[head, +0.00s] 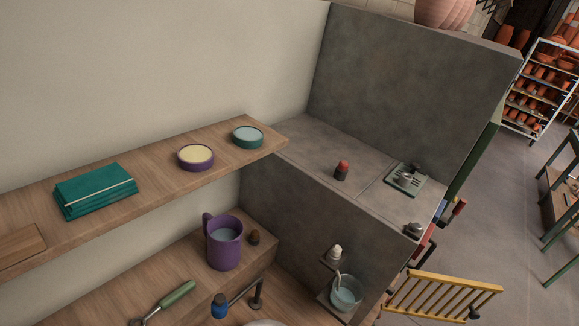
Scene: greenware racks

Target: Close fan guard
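A yellow barred panel (436,294), which looks like the fan guard, juts out at the lower right, beyond the front end of the grey partition. It has several parallel slats between two rails and a dark knob near its right end. It appears swung outward, over the floor. Its lower left end runs close to the partition, and I cannot see how it is mounted. No fan shows behind it. My gripper is not in view.
A wooden shelf (130,183) bears a green cloth stack (95,190) and two round tins. A bowl (346,293) sits beside the grey partition (308,225). Open floor (520,285) lies right.

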